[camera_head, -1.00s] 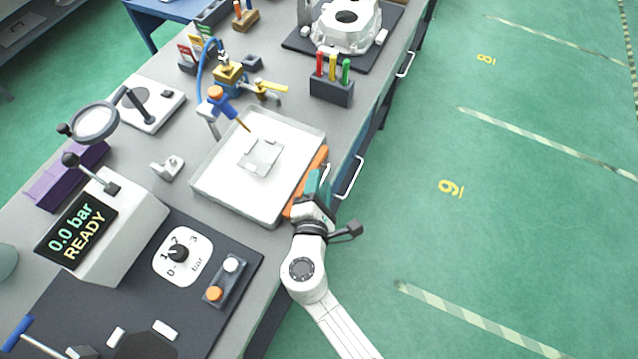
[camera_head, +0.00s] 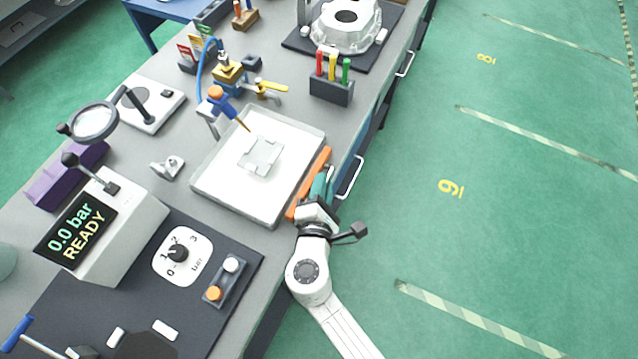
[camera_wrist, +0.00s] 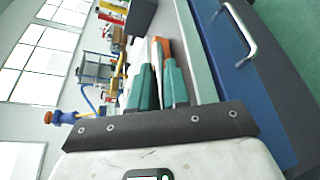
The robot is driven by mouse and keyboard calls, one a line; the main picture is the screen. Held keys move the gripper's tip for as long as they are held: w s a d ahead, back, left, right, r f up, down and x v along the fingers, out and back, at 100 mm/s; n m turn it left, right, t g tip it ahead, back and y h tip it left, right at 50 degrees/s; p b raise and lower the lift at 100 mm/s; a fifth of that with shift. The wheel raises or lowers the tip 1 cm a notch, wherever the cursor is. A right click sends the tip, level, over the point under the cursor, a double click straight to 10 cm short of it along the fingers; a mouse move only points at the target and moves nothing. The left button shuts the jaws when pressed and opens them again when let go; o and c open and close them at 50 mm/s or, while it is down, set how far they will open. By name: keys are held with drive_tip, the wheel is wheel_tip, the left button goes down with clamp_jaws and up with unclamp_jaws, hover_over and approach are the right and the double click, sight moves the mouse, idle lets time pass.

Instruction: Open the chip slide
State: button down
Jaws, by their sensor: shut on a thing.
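The white square tray (camera_head: 215,190) lies on the bench with a small grey plate (camera_head: 261,156) in its middle. An orange bar (camera_head: 312,180), which I take to be the chip slide's front, runs along the tray's right side with a narrow gap between them. My gripper (camera_head: 319,186) is at the middle of this bar, its teal fingers closed on it. In the wrist view the two teal fingers (camera_wrist: 158,72) point at the orange bar (camera_wrist: 164,47) with a pale strip between them. The exact contact is partly hidden.
A blue and orange nozzle (camera_head: 222,102) hangs over the tray. A dark holder with coloured pens (camera_head: 332,90) stands beyond it. A blue drawer with a metal handle (camera_head: 351,178) is close to my gripper. The green floor at right is clear.

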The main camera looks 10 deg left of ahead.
drive_tip(key=d, duration=0.1)
drive_tip(key=s+d, duration=0.1)
drive_tip(key=d, duration=0.1)
drive_tip(key=s+d, duration=0.1)
drive_tip(key=d, duration=0.1)
drive_tip(key=shift+d+b, duration=0.25)
drive_tip(key=shift+b, duration=0.05)
drive_tip(key=c, duration=1.2)
unclamp_jaws()
drive_tip(key=shift+s, duration=0.1)
drive_tip(key=b+v, duration=0.1)
drive_tip(key=v, duration=0.9)
drive_tip(key=shift+s, duration=0.35)
